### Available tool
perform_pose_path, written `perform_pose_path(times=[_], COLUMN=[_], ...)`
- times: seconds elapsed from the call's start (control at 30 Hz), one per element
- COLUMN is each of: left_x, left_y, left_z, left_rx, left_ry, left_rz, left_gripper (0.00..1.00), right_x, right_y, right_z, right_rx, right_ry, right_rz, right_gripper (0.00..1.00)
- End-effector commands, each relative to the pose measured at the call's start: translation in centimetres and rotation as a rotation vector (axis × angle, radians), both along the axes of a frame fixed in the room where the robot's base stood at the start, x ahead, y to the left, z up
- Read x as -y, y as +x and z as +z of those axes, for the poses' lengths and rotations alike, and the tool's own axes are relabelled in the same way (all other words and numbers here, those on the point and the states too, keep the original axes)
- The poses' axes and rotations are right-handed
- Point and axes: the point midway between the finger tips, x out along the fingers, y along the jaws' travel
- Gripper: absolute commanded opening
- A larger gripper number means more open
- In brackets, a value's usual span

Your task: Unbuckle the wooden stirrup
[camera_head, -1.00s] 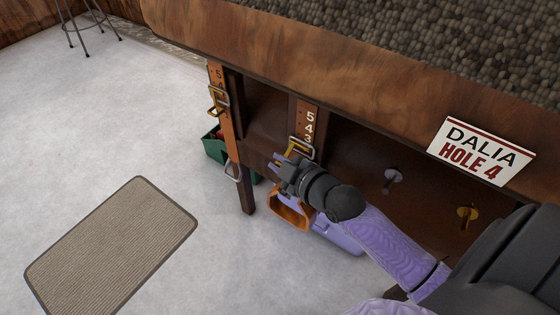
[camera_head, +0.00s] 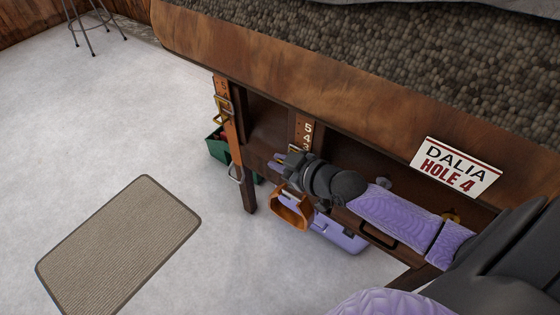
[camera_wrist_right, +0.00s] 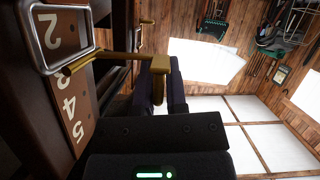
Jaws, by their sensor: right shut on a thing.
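The wooden stirrup (camera_head: 290,210), an orange-brown loop, hangs just below my right gripper (camera_head: 284,164). Its brown strap (camera_head: 305,128), numbered in white, comes down from above. In the right wrist view the strap (camera_wrist_right: 76,105) shows numbers 2 to 5, with a silver buckle frame (camera_wrist_right: 38,70) over its end. A brass buckle tongue (camera_wrist_right: 115,57) reaches from the frame to my right gripper (camera_wrist_right: 160,92), whose jaws are shut on its flat tab. In the head view the gripper hides most of the buckle. My left gripper is not in view.
A sign (camera_head: 456,167) reads DALIA HOLE 4. A purple box (camera_head: 340,233) and green crate (camera_head: 216,145) are low behind. Floor is clear around the mat (camera_head: 118,238).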

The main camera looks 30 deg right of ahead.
Motion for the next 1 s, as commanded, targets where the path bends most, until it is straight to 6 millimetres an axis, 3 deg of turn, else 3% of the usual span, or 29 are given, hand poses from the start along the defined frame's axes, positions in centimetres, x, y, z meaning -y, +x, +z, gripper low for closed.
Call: perform_pose_path(times=[0.6, 0.63, 0.77, 1.0], left_x=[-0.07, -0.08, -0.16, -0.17], left_y=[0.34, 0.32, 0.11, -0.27], left_z=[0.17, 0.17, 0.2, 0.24], left_rx=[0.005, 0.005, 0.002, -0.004], left_ry=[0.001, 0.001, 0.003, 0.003], left_rz=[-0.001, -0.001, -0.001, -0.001], left_gripper=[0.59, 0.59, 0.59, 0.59], right_x=[0.41, 0.41, 0.33, 0.22], right_y=[0.17, 0.17, 0.12, 0.06], right_z=[0.35, 0.34, 0.3, 0.23], right_rx=[-0.014, -0.014, -0.015, -0.018], right_ry=[0.038, 0.037, 0.039, 0.041], right_rz=[-0.006, -0.005, -0.004, -0.002], right_gripper=[0.0, 0.17, 0.45, 0.47])
